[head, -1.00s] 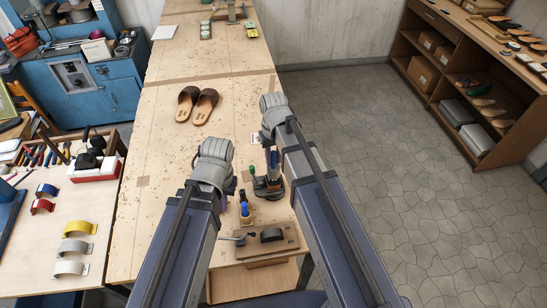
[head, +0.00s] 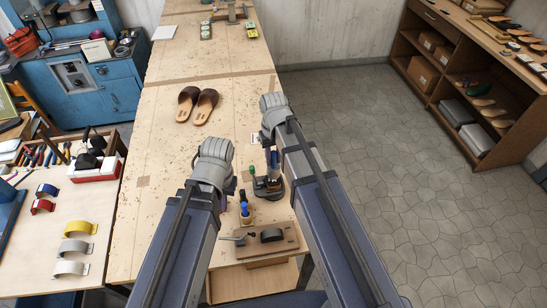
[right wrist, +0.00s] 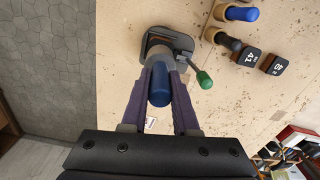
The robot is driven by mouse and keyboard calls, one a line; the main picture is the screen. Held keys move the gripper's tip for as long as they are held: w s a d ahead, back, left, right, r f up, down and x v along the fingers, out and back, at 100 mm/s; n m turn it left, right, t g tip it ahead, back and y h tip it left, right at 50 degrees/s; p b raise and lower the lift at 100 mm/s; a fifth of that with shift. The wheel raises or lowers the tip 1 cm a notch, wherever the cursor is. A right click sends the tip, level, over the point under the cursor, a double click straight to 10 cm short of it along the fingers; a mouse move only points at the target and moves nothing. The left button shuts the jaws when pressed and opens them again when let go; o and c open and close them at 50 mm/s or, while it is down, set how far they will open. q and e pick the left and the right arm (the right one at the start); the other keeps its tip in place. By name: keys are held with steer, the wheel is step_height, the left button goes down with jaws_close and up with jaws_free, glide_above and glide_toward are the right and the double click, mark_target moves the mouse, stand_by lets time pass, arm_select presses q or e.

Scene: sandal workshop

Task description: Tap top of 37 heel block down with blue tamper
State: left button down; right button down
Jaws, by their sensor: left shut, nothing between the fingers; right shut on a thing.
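My right gripper (right wrist: 160,72) is shut on the blue tamper (right wrist: 159,90), whose blue handle also shows in the head view (head: 274,158). It holds the tamper upright over a dark clamp fixture (right wrist: 183,43) with a green-handled lever (right wrist: 204,79). In the head view a small brownish piece shows in the fixture below the tamper; I cannot read a number on it, and the tamper's foot and any contact are hidden. My left gripper (head: 230,187) is shut and empty, left of the fixture, mostly hidden behind its wrist.
Heel blocks marked 41 (right wrist: 249,57) and 40 (right wrist: 273,65) lie beside the fixture. Another blue-handled tool (head: 245,209) stands in front. A wooden board with a dark curved piece (head: 272,235) is at the near edge. Two sandals (head: 197,103) lie farther back; the bench between is clear.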

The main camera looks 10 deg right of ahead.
mark_target(273, 152)
steer(key=shift+f, duration=0.1)
step_height(273, 152, down, 4)
steer(key=b, duration=0.4)
steer(key=shift+r+p, duration=0.6)
steer(key=shift+r, duration=0.05)
step_height(273, 152, up, 7)
steer(key=p, duration=0.7)
steer(key=shift+f, duration=0.1)
